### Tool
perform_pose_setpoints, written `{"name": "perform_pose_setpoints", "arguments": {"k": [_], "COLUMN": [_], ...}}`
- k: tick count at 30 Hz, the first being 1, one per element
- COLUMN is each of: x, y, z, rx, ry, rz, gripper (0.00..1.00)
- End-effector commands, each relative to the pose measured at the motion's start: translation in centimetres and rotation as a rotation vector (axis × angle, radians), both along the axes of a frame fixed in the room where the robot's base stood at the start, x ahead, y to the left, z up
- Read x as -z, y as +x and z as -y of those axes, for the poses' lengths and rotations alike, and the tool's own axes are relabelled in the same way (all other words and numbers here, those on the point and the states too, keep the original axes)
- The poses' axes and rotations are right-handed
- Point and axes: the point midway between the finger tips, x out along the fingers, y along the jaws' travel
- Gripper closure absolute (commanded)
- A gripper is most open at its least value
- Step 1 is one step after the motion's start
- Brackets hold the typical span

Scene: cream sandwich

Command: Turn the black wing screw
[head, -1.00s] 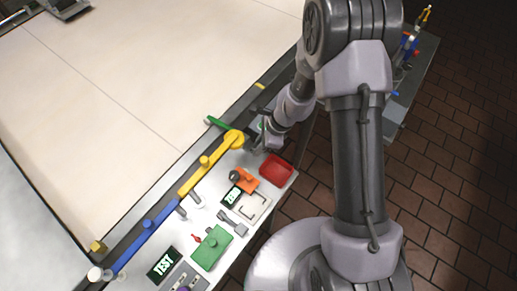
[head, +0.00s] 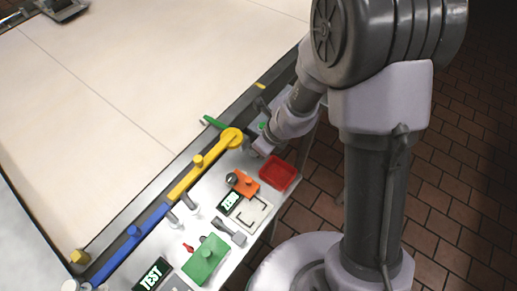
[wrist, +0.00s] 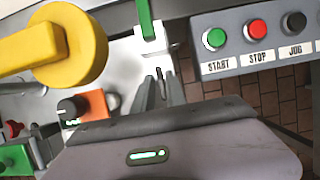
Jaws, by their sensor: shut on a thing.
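My gripper (head: 250,143) is at the end of the bench, just right of the yellow arm's round end. In the wrist view, its two grey fingers (wrist: 160,88) point away from the camera and are close together. A thin dark piece, which looks like the black wing screw (wrist: 161,76), shows between the fingertips. My gripper is shut on it. The fingers hide most of the screw, so I cannot tell its angle. A white block with a green lever (wrist: 145,20) is just beyond the fingertips.
The yellow arm (wrist: 60,45) is left of my fingers. A START, STOP and JOG button box (wrist: 255,55) is to the right. An orange block with a dark knob (head: 243,183), a red tray (head: 277,174) and a green block (head: 206,260) are on the bench (head: 232,265).

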Motion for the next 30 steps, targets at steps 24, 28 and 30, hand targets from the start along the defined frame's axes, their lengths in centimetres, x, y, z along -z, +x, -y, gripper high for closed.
{"name": "perform_pose_setpoints", "arguments": {"k": [24,28,30], "x": [0.0,-0.4,-1.3], "y": [0.0,0.0,-0.2], "z": [0.0,0.1,0.3], "rx": [0.02,0.02,0.02], "ry": [0.0,0.0,0.0], "rz": [0.001,0.001,0.002], "gripper": [0.71,0.71,0.71]}}
